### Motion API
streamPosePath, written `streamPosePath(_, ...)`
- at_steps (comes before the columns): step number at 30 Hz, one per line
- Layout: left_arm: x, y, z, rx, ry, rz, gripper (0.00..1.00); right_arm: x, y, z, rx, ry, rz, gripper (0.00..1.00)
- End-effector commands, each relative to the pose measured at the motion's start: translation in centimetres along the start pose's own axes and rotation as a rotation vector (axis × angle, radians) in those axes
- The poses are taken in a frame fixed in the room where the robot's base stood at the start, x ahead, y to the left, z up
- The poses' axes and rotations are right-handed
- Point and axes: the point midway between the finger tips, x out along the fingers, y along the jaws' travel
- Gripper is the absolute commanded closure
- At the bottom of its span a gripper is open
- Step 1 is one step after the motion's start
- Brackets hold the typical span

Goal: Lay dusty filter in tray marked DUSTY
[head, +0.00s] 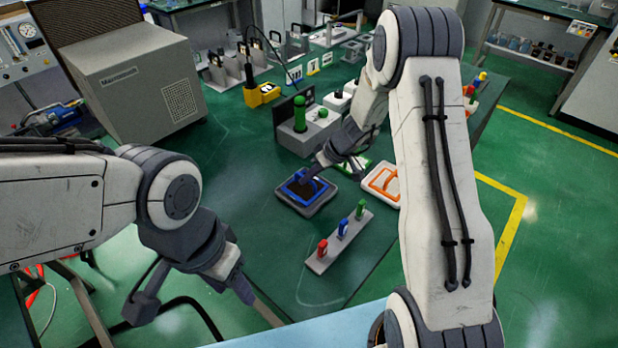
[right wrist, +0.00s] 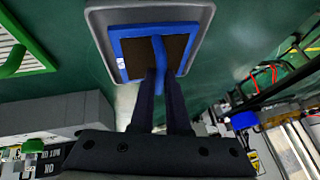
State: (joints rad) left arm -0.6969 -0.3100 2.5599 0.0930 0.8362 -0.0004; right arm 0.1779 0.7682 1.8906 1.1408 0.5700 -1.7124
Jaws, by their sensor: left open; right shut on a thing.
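A blue-framed filter with a dark brown face (head: 312,198) is at a grey tray (head: 322,208) on the green table, and it shows larger in the right wrist view (right wrist: 127,52). It looks to lie within the tray's rim; whether it rests on the bottom I cannot tell. My right gripper (head: 308,176) is shut on the filter's blue handle, with its two dark fingers around the bar in the right wrist view (right wrist: 160,80). No DUSTY label is readable. My left gripper (head: 195,298) is open and empty at the near left, away from the filter.
An orange-framed filter (head: 376,184) and a green-framed one (head: 352,172) lie to the right. A strip with red, blue and green pieces (head: 335,245) lies in front. A grey unit with a green knob (head: 300,128) stands behind. The table's left middle is clear.

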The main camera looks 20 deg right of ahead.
Motion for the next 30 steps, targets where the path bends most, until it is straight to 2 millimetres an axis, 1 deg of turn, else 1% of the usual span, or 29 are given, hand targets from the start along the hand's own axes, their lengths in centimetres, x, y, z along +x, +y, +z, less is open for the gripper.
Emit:
streamPosePath(1,-0.16,0.01,-0.01,0.000,0.000,0.000,0.50,0.51,0.15,0.29,0.003,-0.001,0.000,1.00)
streamPosePath(3,-0.19,0.01,-0.01,0.000,0.000,0.000,0.50,0.92,0.31,0.49,0.002,0.000,0.001,1.00)
streamPosePath(11,-0.12,0.01,0.00,0.000,0.000,0.000,0.50,1.03,0.36,0.55,-0.001,0.002,0.002,1.00)
streamPosePath(17,0.58,-0.04,0.04,0.000,0.000,0.000,0.50,1.40,0.46,0.75,0.000,0.002,0.002,1.00)
streamPosePath(18,0.58,-0.04,0.04,0.000,0.000,0.000,0.50,1.38,0.45,0.75,0.000,0.001,0.002,0.82)
streamPosePath(20,0.44,-0.03,0.03,0.000,0.000,0.000,0.50,1.29,0.42,0.71,0.001,0.001,0.001,0.60)
streamPosePath(21,0.44,-0.03,0.03,0.000,0.000,0.000,0.50,1.29,0.41,0.71,0.001,0.001,0.001,0.56)
streamPosePath(30,0.31,-0.02,0.02,0.000,0.000,0.000,0.50,1.20,0.39,0.67,0.000,0.001,0.001,0.56)
